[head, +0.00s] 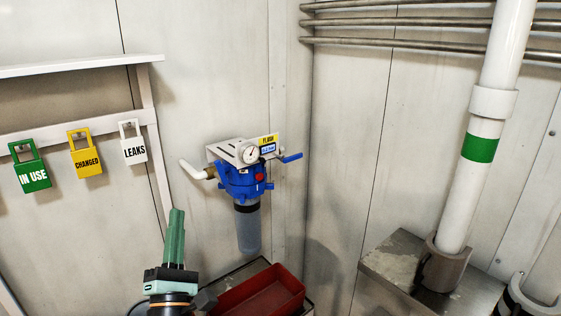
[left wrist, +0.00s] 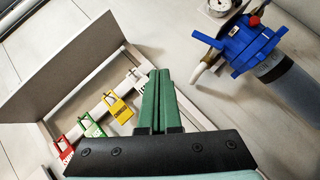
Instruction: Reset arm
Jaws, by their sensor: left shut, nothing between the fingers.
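My left gripper (head: 176,212) comes up from the bottom of the head view with its green fingers shut and nothing between them. It points upward, left of and below the blue filter housing, apart from it. In the left wrist view the closed fingers (left wrist: 159,75) lie in front of the tag rack. My right gripper does not show in either view.
The blue filter housing (head: 244,181) with a gauge hangs on the wall. Green (head: 32,174), yellow (head: 86,158) and white (head: 133,148) tags hang at left. A red tray (head: 235,298) sits low; a white pipe (head: 477,168) stands at right.

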